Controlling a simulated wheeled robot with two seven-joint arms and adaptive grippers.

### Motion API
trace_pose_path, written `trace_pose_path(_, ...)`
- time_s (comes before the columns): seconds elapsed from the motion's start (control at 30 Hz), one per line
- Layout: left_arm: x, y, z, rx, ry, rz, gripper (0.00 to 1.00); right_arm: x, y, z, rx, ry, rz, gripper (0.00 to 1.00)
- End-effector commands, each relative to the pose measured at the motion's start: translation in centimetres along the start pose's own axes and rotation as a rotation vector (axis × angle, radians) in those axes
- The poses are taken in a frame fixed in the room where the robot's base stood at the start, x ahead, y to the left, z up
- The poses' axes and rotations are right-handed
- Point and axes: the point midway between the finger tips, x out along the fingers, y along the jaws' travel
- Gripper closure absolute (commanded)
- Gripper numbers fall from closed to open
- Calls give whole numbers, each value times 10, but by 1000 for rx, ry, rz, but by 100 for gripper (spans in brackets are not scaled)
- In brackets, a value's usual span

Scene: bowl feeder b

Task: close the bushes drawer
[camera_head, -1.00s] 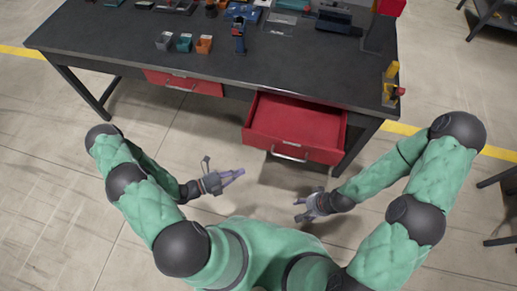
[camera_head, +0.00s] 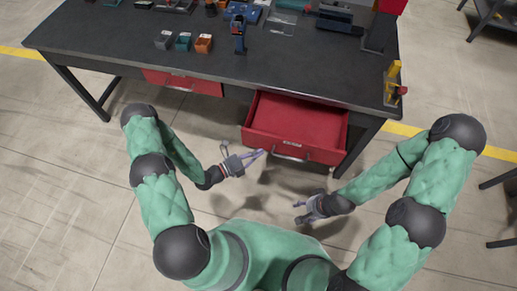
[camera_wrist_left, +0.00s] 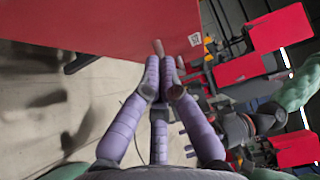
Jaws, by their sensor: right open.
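A red drawer (camera_head: 300,122) under the right half of the workbench is pulled out and looks empty inside. Its front carries a small pale label, too small to read, and a metal handle (camera_head: 290,157). My left gripper (camera_head: 260,154) is in front of the drawer's left front corner, left of the handle, with its purple fingers together and nothing visible between them. The left wrist view shows the fingertips (camera_wrist_left: 166,65) close to a large red panel (camera_wrist_left: 120,22), apparently the drawer front. My right gripper (camera_head: 299,212) is open and empty, lower down and away from the drawer.
A second red drawer (camera_head: 183,82) at the left of the bench is shut. The dark benchtop (camera_head: 130,45) holds small bins (camera_head: 183,42), a blue tool and a yellow item (camera_head: 392,80) at the right edge. The floor in front of the bench is clear.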

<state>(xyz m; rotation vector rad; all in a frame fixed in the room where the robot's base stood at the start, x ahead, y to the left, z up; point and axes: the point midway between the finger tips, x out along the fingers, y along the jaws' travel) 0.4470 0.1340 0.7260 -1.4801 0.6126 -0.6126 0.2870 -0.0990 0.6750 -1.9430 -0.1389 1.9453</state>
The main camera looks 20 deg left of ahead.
Motion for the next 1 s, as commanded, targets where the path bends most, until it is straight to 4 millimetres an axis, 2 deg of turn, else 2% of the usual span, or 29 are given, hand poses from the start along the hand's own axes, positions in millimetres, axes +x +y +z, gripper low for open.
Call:
trace_pose_path(0.2, 14, 1, 13, -1, 2, 0, 100, 6, 2, 0, 0, 0, 0, 41)
trace_pose_path(0.77, 20, 0, 19, 0, 3, -1, 100, 6, 2, 0, 0, 0, 0, 41)
trace_pose_path(0.87, 29, 0, 28, 2, 3, -1, 100, 8, 3, 0, 0, 0, 0, 41)
trace_pose_path(1.0, 51, 0, 50, 5, 3, -3, 100, 11, 4, 0, 0, 0, 0, 41)
